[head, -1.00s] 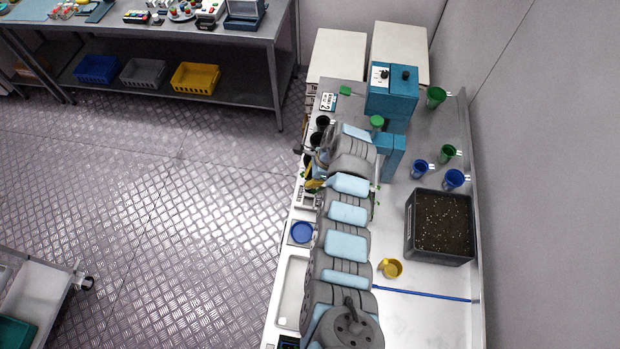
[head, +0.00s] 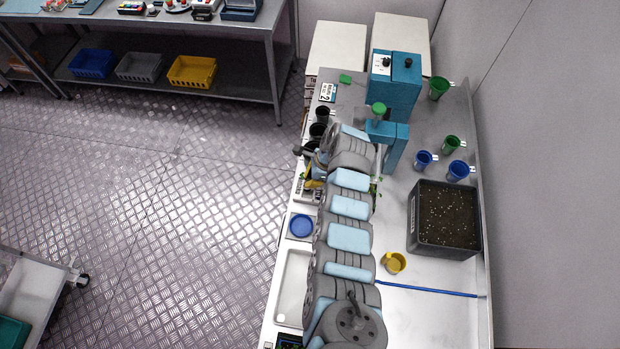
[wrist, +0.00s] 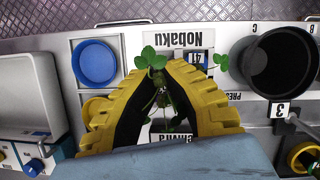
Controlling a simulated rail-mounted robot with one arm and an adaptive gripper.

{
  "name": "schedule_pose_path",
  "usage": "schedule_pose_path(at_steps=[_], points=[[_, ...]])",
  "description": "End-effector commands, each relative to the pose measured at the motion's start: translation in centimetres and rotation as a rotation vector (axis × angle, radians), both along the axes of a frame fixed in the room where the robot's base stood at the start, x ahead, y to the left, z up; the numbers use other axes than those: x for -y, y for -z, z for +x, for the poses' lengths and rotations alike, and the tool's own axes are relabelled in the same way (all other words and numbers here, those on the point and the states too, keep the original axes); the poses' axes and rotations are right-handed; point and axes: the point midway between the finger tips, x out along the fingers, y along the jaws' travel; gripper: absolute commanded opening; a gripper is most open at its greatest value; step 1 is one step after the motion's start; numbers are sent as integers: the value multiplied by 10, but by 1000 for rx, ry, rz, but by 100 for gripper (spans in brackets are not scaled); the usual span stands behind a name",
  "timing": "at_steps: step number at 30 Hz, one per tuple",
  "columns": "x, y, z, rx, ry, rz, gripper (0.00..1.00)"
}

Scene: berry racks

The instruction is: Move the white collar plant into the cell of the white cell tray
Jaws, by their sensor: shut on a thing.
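My gripper (wrist: 157,78) has yellow ribbed fingers with dark inner pads, closed in around a small plant in the wrist view. The plant's green leaves (wrist: 153,58) stick out beyond the fingertips, and thin stems run back between the fingers. Its white collar cannot be made out clearly. In the head view my gripper (head: 314,182) shows as a bit of yellow at the left edge of the bench, mostly hidden by my arm. I cannot pick out the white cell tray for certain in either view.
A blue round dish (wrist: 95,62) and a pale basin (wrist: 28,95) lie left in the wrist view. A black cup (wrist: 283,62) stands right, beside more green leaves (wrist: 220,61). In the head view a soil crate (head: 444,220), yellow cup (head: 393,263) and teal machine (head: 393,85) stand on the bench.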

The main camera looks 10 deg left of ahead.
Motion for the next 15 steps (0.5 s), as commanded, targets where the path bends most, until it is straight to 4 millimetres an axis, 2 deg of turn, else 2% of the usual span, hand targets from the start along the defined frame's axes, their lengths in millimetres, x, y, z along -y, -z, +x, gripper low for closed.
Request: schedule_pose_path(at_steps=[15], points=[[1, 36, 0, -2, -1, 0, 0]])
